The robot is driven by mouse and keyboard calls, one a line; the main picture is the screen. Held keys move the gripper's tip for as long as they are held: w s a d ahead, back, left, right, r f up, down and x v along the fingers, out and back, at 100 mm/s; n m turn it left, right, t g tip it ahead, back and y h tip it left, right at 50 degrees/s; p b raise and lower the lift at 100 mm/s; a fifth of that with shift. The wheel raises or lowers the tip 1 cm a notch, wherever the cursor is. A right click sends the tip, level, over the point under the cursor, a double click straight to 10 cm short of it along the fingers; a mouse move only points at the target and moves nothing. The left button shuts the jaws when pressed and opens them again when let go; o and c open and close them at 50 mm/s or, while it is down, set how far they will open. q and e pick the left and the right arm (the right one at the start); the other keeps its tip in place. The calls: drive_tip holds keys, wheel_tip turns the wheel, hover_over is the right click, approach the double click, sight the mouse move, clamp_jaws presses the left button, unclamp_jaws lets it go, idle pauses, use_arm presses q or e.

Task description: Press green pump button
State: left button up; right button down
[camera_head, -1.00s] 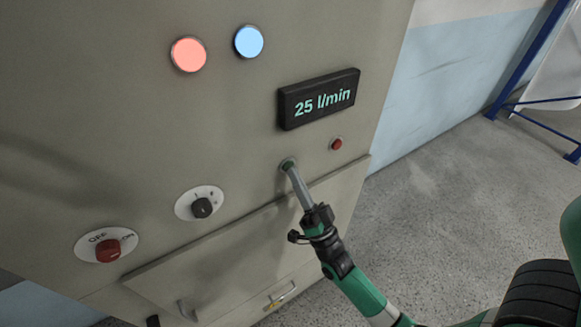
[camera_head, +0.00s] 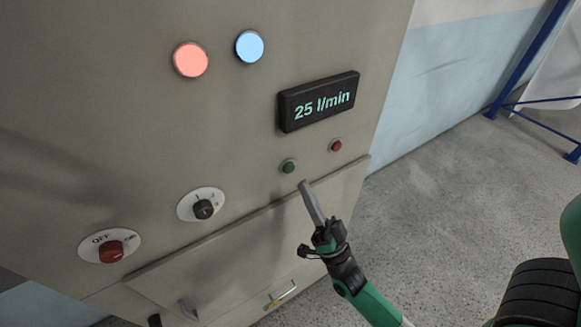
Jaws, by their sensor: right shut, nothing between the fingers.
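The green pump button (camera_head: 289,166) is a small round button on the grey control cabinet (camera_head: 130,140), below the display (camera_head: 318,101) that reads "25 l/min". It is in full view and nothing covers it. My right gripper (camera_head: 304,184) is shut, with its narrow grey fingers together and empty. Its tip is just below and to the right of the green button in the picture, apart from it. My left gripper is not in view.
A small red button (camera_head: 336,145) sits right of the green one. Red (camera_head: 191,59) and blue (camera_head: 249,46) lamps glow above. A black knob (camera_head: 204,208) and a red OFF/ON switch (camera_head: 111,251) are lower left. Bare floor (camera_head: 430,200) lies to the right.

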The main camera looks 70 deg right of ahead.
drive_tip(key=shift+s+a, duration=0.65)
drive_tip(key=shift+s, duration=0.35)
